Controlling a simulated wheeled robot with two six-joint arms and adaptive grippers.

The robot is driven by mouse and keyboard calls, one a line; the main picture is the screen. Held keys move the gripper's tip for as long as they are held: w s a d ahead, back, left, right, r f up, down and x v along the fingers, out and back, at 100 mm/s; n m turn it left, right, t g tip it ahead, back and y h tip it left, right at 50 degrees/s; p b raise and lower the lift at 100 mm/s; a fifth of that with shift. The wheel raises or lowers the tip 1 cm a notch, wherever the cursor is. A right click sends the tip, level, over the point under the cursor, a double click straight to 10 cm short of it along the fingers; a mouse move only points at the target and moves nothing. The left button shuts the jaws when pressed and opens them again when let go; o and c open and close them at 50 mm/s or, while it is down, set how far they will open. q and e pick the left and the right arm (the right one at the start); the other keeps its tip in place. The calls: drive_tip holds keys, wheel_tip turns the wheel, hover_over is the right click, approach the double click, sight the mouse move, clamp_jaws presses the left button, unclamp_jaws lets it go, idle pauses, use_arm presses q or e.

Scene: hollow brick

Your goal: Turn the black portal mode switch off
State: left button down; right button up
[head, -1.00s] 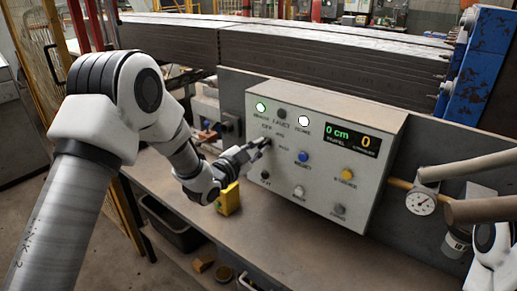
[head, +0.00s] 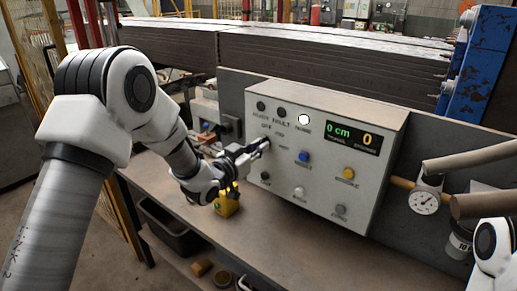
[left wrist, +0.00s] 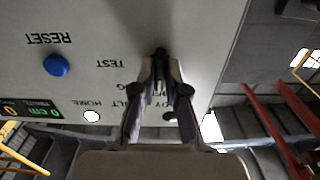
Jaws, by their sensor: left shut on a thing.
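The black portal mode switch is a small dark knob (left wrist: 160,57) on the front of the grey control box (head: 375,200). My left gripper (head: 262,146) is at the box's front face, below the row of lamps. Its fingers are shut on the switch and largely hide it in the head view. In the left wrist view the fingers (left wrist: 160,75) meet around the knob, near the upside-down TEST label. The left lamp (head: 261,106) is dark. The HOME lamp (head: 303,119) is lit white. The right gripper is not visible; only part of my right arm shows at the right edge.
A blue button (head: 302,157), a yellow button (head: 348,173) and other buttons sit on the same panel. The display (head: 353,136) reads 0 cm and 0. A yellow object (head: 227,201) stands on the bench below my left gripper. A gauge (head: 424,203) is right of the box.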

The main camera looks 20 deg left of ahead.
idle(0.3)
use_arm(q)
drive_tip(key=c, duration=1.2)
unclamp_jaws()
drive_tip(key=v, duration=1.2)
